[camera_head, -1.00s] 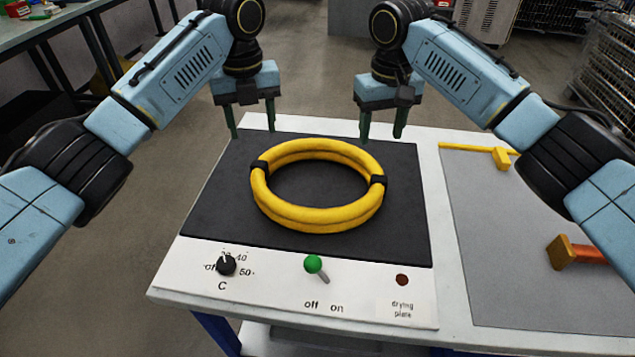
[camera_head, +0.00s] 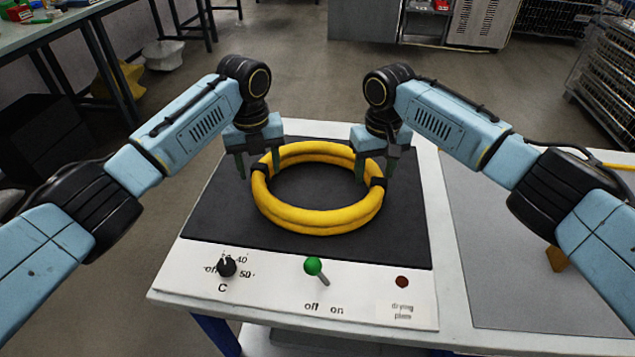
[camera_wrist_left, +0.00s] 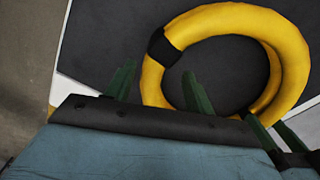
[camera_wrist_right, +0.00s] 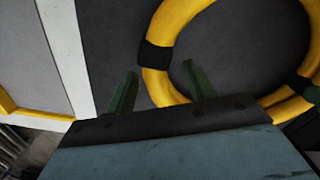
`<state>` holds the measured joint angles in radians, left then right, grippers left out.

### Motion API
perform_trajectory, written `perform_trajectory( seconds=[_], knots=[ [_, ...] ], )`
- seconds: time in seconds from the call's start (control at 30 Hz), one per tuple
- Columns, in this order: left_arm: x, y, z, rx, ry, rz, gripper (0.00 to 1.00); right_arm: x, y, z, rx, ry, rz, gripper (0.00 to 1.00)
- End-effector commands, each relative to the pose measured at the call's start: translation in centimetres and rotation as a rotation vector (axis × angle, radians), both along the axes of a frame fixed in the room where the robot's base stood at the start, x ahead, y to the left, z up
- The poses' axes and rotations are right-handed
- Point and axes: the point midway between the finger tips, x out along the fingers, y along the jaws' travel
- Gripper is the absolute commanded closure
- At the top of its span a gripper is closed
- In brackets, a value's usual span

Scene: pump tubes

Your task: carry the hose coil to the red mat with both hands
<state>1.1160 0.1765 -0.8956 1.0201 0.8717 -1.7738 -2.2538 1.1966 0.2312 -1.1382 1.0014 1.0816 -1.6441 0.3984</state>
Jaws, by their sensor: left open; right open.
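The yellow hose coil (camera_head: 318,220) lies flat on the dark plate (camera_head: 222,215) of the drying unit, with a black band at its left and right sides. My left gripper (camera_head: 259,168) is open at the coil's left side, one finger outside the ring and one inside. The left wrist view shows the coil (camera_wrist_left: 285,45) passing between its fingers. My right gripper (camera_head: 375,172) is open at the right side, and the coil (camera_wrist_right: 165,30) runs between its fingers in the right wrist view. Contact with the hose is not clear. No red mat shows in any view.
The panel in front has a black dial (camera_head: 227,267), a green-tipped lever (camera_head: 313,266) and a red-brown button (camera_head: 402,282). A grey surface (camera_head: 500,265) lies to the right, with a yellow block (camera_head: 557,259) partly hidden by my right arm.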

Motion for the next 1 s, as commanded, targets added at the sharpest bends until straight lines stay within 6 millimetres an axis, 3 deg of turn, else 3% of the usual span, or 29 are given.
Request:
perform_trajectory(
  seconds=[0.23, 0.63, 1.0],
  knots=[
    [0.0, 0.0, -3.0, 0.000, 0.000, 0.000, 0.46, 0.0, 0.0, -3.0, -0.002, 0.002, -0.001, 0.46],
    [0.0, 0.0, -3.6, 0.000, -0.001, 0.000, 0.46, 0.0, 0.0, -3.6, 0.000, 0.000, 0.000, 0.46],
    [0.0, 0.0, -3.5, 0.000, 0.000, 0.000, 0.94, 0.0, 0.0, -3.6, 0.000, 0.000, 0.000, 0.94]
  ],
)
